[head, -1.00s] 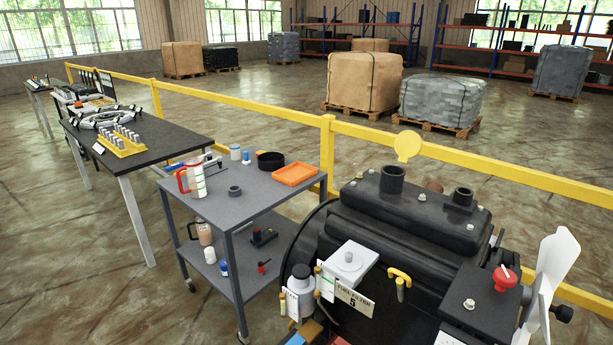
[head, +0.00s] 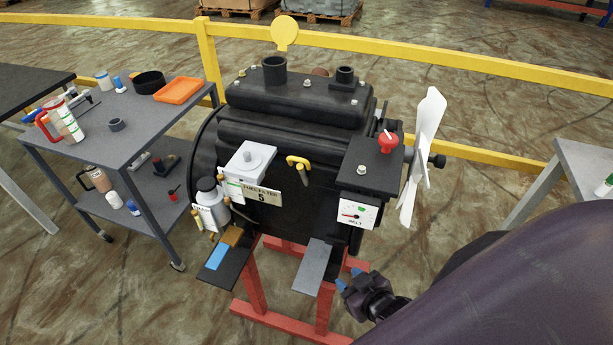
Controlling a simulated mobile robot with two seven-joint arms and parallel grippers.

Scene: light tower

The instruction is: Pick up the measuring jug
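Two jug-like vessels show on the grey cart at the left in the head view. A clear jug with a red handle and green-and-white markings (head: 62,122) stands on the top shelf. A jug with a dark handle and brownish contents (head: 99,180) stands on the lower shelf. I cannot tell from their looks alone which is the measuring jug. My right gripper (head: 349,279) is low in front of the engine, far to the right of both, with its blue fingertips apart and nothing visible between them. My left gripper is not in view.
The cart (head: 107,147) also holds a black bowl (head: 149,82), an orange tray (head: 179,90) and several small items. A black engine (head: 290,140) on a red stand (head: 257,290) fills the middle. A yellow rail (head: 400,57) runs behind. Open floor lies at the lower left.

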